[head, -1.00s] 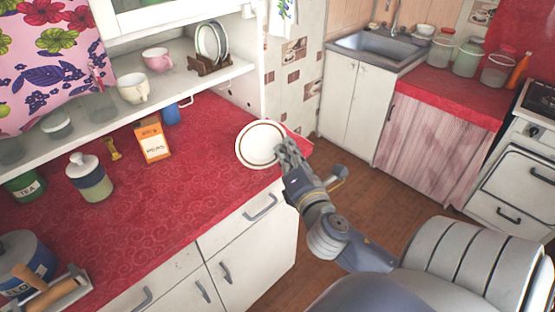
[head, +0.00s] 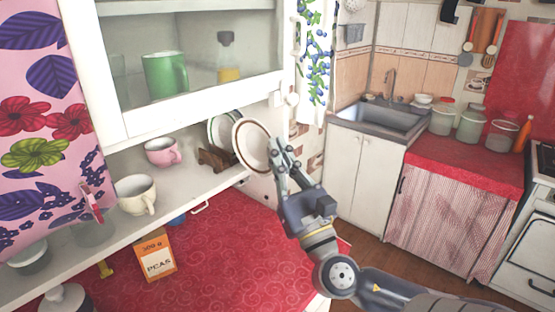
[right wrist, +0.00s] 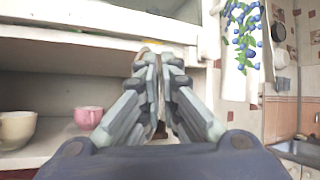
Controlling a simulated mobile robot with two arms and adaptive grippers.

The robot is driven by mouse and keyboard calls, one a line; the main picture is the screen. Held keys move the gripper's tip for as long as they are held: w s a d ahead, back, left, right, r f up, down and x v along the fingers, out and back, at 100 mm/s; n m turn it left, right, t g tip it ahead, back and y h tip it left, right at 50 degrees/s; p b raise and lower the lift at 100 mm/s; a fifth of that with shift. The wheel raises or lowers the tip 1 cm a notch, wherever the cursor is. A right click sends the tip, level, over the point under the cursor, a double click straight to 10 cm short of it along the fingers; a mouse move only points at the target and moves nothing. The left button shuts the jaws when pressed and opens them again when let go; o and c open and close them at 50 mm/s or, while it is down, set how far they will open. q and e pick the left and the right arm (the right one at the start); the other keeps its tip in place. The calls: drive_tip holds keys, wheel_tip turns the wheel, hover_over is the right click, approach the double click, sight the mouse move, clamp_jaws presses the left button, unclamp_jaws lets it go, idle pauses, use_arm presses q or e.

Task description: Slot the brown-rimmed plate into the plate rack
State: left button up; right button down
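The brown-rimmed plate (head: 251,146) is held tilted up in my right gripper (head: 284,160), at the right end of the open shelf. The gripper is shut on the plate's right edge in the head view. The wooden plate rack (head: 214,159) stands on the shelf just left of the plate, with another plate (head: 222,131) upright in it. The held plate partly covers the rack's right side in the head view. In the right wrist view my gripper's fingers (right wrist: 152,65) are together and hide the plate almost wholly. My left gripper is not in view.
A pink cup (head: 161,153) and a cream cup (head: 136,194) stand on the shelf (head: 178,187) left of the rack. A glazed cabinet (head: 200,95) hangs close above. A floral curtain (head: 316,50) hangs to the right. The red counter (head: 235,250) lies below.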

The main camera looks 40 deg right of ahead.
sight(242, 134)
drive_tip(key=shift+w+f, duration=0.1)
drive_tip(key=shift+w, duration=1)
drive_tip(key=shift+w+a+f+p, duration=0.1)
drive_tip(key=shift+w+p, duration=0.2)
drive_tip(key=shift+w, duration=0.6)
drive_tip(key=shift+w+a+f, duration=0.1)
drive_tip(key=shift+w+a, duration=0.05)
drive_tip(key=shift+w, duration=1.15)
drive_tip(key=shift+w+a+f, duration=0.1)
drive_tip(key=shift+w, duration=1.2)
drive_tip(key=w, duration=0.4)
drive_tip(key=w+f, duration=0.1)
drive_tip(key=w, duration=0.1)
drive_tip(key=shift+a+b, duration=0.3)
drive_tip(key=shift+b, duration=0.1)
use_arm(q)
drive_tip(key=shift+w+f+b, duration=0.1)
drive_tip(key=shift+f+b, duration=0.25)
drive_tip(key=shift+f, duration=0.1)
use_arm(e)
drive_tip(key=shift+f, duration=0.45)
drive_tip(key=c, duration=1.7)
unclamp_jaws()
